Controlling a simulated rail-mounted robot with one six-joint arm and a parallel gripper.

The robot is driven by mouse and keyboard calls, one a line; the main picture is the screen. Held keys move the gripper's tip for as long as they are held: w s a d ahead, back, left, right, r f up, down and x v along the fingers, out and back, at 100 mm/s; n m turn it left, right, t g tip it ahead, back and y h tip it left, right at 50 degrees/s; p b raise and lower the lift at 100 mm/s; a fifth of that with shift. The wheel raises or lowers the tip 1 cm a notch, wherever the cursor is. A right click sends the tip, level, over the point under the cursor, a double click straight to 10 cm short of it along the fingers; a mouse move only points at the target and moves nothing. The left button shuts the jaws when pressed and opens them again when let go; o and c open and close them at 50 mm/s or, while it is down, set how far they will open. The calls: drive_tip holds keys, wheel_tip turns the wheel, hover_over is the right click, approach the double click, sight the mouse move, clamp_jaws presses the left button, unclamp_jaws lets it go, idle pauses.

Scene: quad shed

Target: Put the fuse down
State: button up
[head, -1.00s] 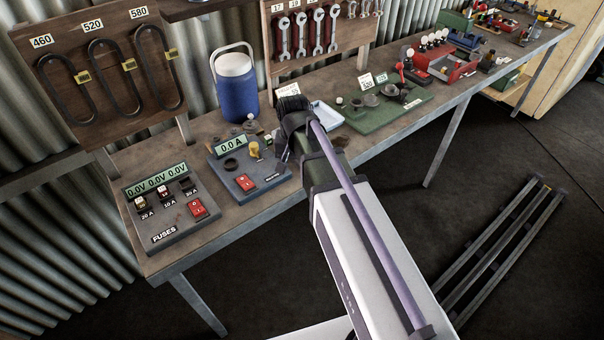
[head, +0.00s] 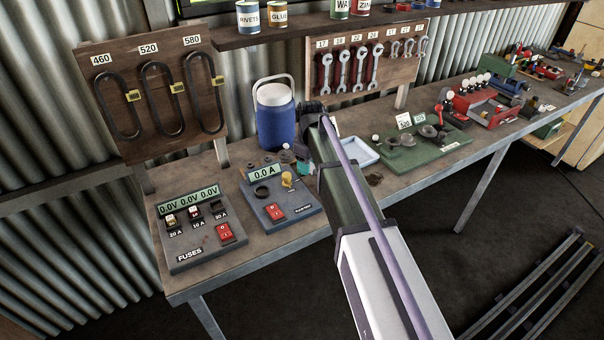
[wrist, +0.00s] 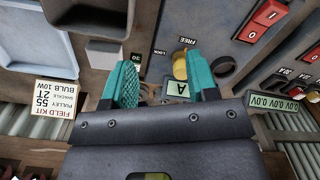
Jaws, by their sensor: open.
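My gripper (wrist: 162,85) is open, with two teal fingers and nothing visible between them. It hangs over the bench beside the ammeter panel; in the head view my arm mostly hides it, and a bit of teal shows. The grey FUSES panel (head: 205,243) stands at the bench's left end. Small plugs that look like fuses sit in its row above the 20 A, 10 A and a third label: a pale one (head: 171,222), a reddish one (head: 193,213) and a dark one (head: 217,208). I see no loose fuse.
The ammeter panel (head: 283,217) has a yellow lever (wrist: 180,65), close to the right finger in the wrist view. A blue jug (head: 276,120) stands behind. A pale tray (head: 362,152) and a green board (head: 405,156) lie to the right. The bench front beside the ammeter panel is mostly clear.

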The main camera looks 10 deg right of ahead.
drive_tip(key=w+n, duration=1.1)
drive_tip(key=n, duration=0.2)
drive_tip(key=f+b, duration=0.7)
drive_tip(key=a+f+b, duration=0.1)
drive_tip(key=f+b, duration=0.3)
drive_tip(key=shift+s+f, duration=0.1)
drive_tip(key=shift+s, duration=0.15)
drive_tip(key=shift+r, duration=0.25)
clamp_jaws()
